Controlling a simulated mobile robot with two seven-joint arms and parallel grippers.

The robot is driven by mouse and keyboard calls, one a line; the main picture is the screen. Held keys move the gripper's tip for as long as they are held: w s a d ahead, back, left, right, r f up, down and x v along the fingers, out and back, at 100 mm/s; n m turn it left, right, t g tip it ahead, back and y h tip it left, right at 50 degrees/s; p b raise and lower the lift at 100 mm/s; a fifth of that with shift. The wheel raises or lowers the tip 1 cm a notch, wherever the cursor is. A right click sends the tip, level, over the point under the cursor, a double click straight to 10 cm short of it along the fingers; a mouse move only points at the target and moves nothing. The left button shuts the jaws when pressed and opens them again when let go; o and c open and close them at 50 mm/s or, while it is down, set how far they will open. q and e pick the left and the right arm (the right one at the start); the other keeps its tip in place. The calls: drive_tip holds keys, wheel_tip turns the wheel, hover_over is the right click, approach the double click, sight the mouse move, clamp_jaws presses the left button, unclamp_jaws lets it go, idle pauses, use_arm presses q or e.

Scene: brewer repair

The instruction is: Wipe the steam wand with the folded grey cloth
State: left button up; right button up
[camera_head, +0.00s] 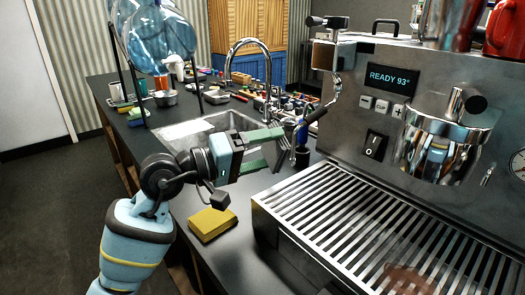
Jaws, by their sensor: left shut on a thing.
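My left gripper (266,149) reaches in from the left over the counter, beside the sink. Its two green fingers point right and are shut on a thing. A grey, striped piece (281,148) shows at the fingertips; it seems to be the folded grey cloth, but it is small and partly hidden. The steam wand (337,90) hangs at the left side of the brewer, up and to the right of the fingertips. Its lower end runs down toward a dark, blue-banded part, and I cannot tell whether the cloth touches it. My right gripper is not in view.
The steel brewer (345,125) with its slatted drip tray (350,215) fills the right. A yellow sponge (212,224) lies on the dark counter. The sink (190,130) and tap (232,58) are behind my gripper.

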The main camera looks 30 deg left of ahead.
sight(280, 157)
use_arm(q)
drive_tip(key=shift+w+d, duration=0.2)
drive_tip(key=shift+w, duration=0.15)
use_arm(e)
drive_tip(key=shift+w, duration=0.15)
use_arm(q)
drive_tip(key=shift+w+d, duration=0.25)
drive_tip(key=shift+w, duration=0.15)
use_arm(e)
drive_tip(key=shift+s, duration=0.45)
use_arm(q)
drive_tip(key=shift+s+d+p, duration=0.15)
drive_tip(key=shift+s+d, duration=0.45)
drive_tip(key=shift+d, duration=0.25)
drive_tip(key=shift+s+d+p, duration=0.15)
drive_tip(key=shift+s+d, duration=0.4)
drive_tip(key=shift+d, duration=0.25)
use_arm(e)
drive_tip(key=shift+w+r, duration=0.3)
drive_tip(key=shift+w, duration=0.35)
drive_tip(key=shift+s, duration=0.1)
